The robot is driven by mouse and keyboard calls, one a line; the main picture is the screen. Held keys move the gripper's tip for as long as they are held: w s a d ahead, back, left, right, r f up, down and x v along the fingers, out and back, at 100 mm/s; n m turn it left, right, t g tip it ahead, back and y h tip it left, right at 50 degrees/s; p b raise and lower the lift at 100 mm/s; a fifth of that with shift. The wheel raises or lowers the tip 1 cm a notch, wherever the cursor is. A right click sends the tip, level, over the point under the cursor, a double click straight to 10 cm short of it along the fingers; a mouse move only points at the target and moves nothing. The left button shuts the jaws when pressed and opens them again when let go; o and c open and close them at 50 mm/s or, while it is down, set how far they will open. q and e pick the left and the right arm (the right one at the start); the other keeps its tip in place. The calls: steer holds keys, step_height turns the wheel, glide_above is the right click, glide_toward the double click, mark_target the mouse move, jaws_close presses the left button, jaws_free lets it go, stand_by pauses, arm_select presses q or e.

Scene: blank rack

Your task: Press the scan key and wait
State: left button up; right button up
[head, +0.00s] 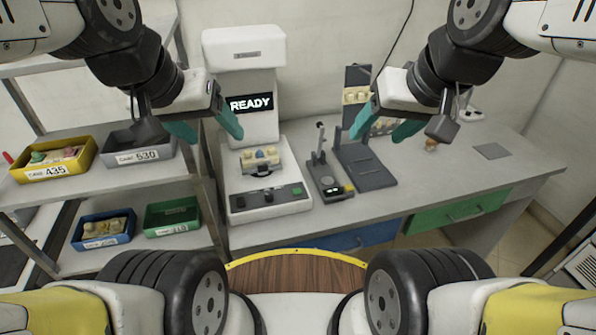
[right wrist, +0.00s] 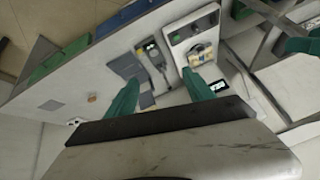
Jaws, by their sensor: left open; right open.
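The white scanner (head: 243,130) stands on the bench, its screen (head: 251,103) reading READY. A cream dental-like blank (head: 260,157) sits in the dark holder on its base. A green key (head: 297,190) is at the right of the base's front panel; whether it is the scan key I cannot read. My left gripper (head: 207,128) is open and empty, up and left of the base. My right gripper (head: 385,127) is open and empty above the bench, right of the scanner. The right wrist view shows its fingers apart and the scanner (right wrist: 208,20) beyond.
A small dark device (head: 328,180) with an upright lever stands right of the scanner, beside a grey stand (head: 367,170). The shelf at left holds a yellow bin (head: 55,172), a grey bin (head: 140,157), a blue bin and a green bin. The bench's right end is mostly clear.

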stand_by(0.3)
jaws_close()
stand_by(1.6)
